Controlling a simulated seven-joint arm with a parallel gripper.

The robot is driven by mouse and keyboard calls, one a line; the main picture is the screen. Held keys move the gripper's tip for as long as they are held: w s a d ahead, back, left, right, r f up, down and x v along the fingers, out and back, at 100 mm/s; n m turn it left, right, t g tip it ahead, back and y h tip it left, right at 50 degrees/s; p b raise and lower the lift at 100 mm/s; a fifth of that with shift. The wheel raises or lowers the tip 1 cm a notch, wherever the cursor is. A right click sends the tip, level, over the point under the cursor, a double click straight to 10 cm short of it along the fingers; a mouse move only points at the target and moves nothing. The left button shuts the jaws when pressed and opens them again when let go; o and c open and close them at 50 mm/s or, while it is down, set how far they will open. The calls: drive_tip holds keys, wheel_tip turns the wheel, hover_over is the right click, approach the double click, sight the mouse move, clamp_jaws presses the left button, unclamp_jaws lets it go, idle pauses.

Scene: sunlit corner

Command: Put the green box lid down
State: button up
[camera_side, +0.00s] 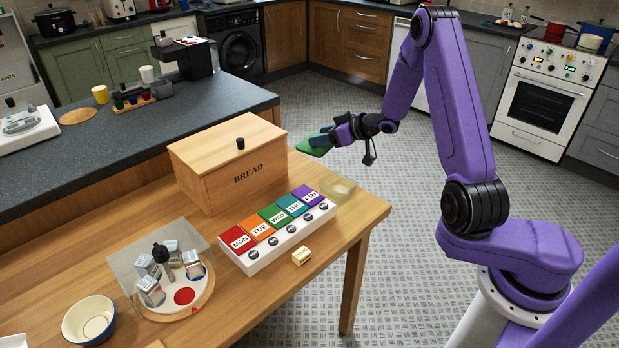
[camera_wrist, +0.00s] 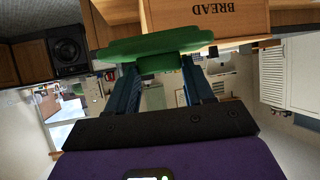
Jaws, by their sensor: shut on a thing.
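The green lid (camera_side: 313,147) is a flat green piece held by my gripper (camera_side: 325,137), to the right of the wooden bread box and above table height in the side view. In the wrist view the lid (camera_wrist: 150,44) lies across the blue fingertips (camera_wrist: 158,72), a raised part of it between them. My gripper is shut on it. No green box matching it is clearly seen; the organiser's WED cover (camera_side: 275,215) is also green, in its row.
The bread box (camera_side: 230,165) stands at the table's back. The day organiser (camera_side: 290,240), a clear dish (camera_side: 338,188) and a small cream block (camera_side: 302,256) are in front. A round tray (camera_side: 205,298) and bowl (camera_side: 90,320) are at left. Bare table (camera_side: 330,237) shows at right.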

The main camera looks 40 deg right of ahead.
sight(314, 132)
drive_tip(key=w+f+n+y, duration=0.1)
drive_tip(key=w, duration=0.1)
drive_tip(key=w+d+f+n+y, duration=0.1)
drive_tip(key=w, duration=0.1)
drive_tip(key=w+d+g, duration=0.1)
drive_tip(key=shift+w+d+f+n+y, duration=0.25)
drive_tip(key=shift+w+f+n+y, duration=0.15)
drive_tip(key=shift+w+d+f+n+y, duration=0.3)
drive_tip(key=shift+w+d+f+n, duration=0.1)
drive_tip(key=shift+w+f, duration=0.1)
drive_tip(key=shift+w+d+f+n+g+y, duration=0.15)
drive_tip(key=shift+f+n+g+y, duration=0.25)
drive_tip(key=shift+f, duration=1.55)
drive_tip(key=shift+d+f+n+g+y, duration=0.25)
drive_tip(key=shift+f+n+g+y, duration=0.15)
drive_tip(key=shift+f, duration=1.5)
drive_tip(key=shift+w+d+f+n+g+y, duration=0.1)
drive_tip(key=shift+d+f+n+g+y, duration=0.3)
drive_tip(key=shift+f, duration=1.55)
drive_tip(key=shift+a+f, duration=0.2)
drive_tip(key=o, duration=0.8)
drive_tip(key=shift+o, duration=0.2)
drive_tip(key=shift+r, duration=0.1)
